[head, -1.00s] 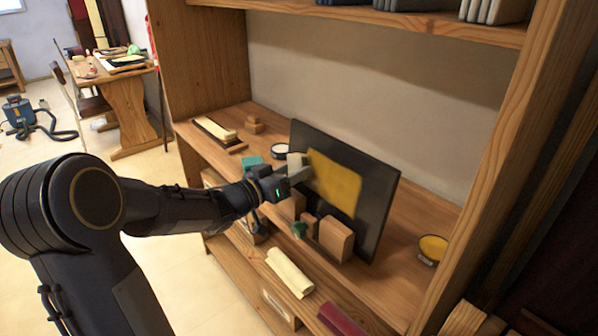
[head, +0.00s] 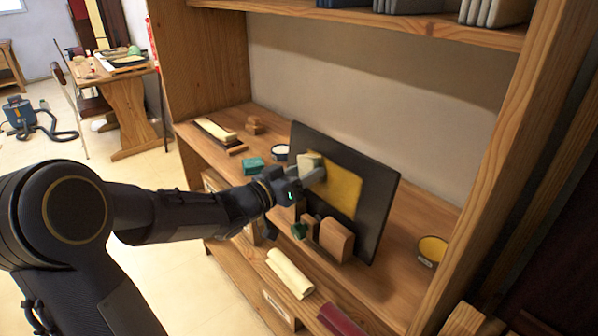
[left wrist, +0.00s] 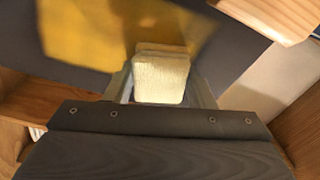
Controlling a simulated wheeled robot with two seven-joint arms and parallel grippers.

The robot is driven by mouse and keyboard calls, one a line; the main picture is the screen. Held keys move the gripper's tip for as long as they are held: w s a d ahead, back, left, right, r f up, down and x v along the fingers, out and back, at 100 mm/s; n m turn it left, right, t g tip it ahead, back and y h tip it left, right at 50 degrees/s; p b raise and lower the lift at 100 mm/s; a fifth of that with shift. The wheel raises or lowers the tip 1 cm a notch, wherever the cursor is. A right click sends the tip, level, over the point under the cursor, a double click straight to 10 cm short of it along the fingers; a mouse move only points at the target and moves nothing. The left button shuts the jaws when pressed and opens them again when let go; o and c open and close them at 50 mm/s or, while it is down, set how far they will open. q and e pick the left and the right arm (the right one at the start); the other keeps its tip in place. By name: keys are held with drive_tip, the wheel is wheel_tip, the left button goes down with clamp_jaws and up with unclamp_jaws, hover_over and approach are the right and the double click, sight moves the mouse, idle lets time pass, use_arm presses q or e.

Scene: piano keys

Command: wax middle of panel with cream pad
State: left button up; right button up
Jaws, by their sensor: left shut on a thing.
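The dark panel (head: 376,207) stands leaning upright on the shelf, with a yellow patch (head: 345,190) on its middle. My left gripper (head: 312,172) is shut on the cream pad (head: 309,161) and holds it at the upper left part of the yellow patch. In the left wrist view the cream pad (left wrist: 160,78) sits between the fingers, in front of the yellow patch (left wrist: 100,30). I cannot tell for sure whether the pad touches the panel. My right gripper is not in view.
Wooden blocks (head: 335,238) stand in front of the panel. A green block (head: 253,165) and a round tin (head: 280,152) lie to its left. An open yellow tin (head: 432,250) stands to its right. Rolled cloths (head: 289,273) lie on the lower ledge.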

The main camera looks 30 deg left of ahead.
sight(361, 194)
use_arm(q)
drive_tip(key=shift+s+d+b, duration=0.45)
drive_tip(key=shift+d+b, duration=0.05)
drive_tip(key=shift+d, duration=0.55)
drive_tip(key=shift+s+d+b, duration=0.4)
drive_tip(key=shift+d+b, duration=0.15)
drive_tip(key=shift+d, duration=0.45)
drive_tip(key=shift+s+d+b, duration=0.45)
drive_tip(key=shift+d+b, duration=0.05)
drive_tip(key=shift+d, duration=0.55)
drive_tip(key=shift+s+d+f+b, duration=0.1)
drive_tip(key=shift+s+d+b, duration=0.15)
drive_tip(key=shift+d+b, duration=0.3)
drive_tip(key=shift+s+d+b, duration=0.25)
drive_tip(key=shift+d+b, duration=0.15)
drive_tip(key=shift+d, duration=0.25)
drive_tip(key=shift+s+d, duration=0.15)
drive_tip(key=shift+d, duration=0.15)
drive_tip(key=d+b, duration=0.2)
drive_tip(key=shift+s+b, duration=0.35)
drive_tip(key=shift+b, duration=0.05)
drive_tip(key=shift+s+d+b, duration=0.25)
drive_tip(key=shift+d+b, duration=0.3)
drive_tip(key=shift+s+r, duration=0.1)
drive_tip(key=shift+r, duration=0.1)
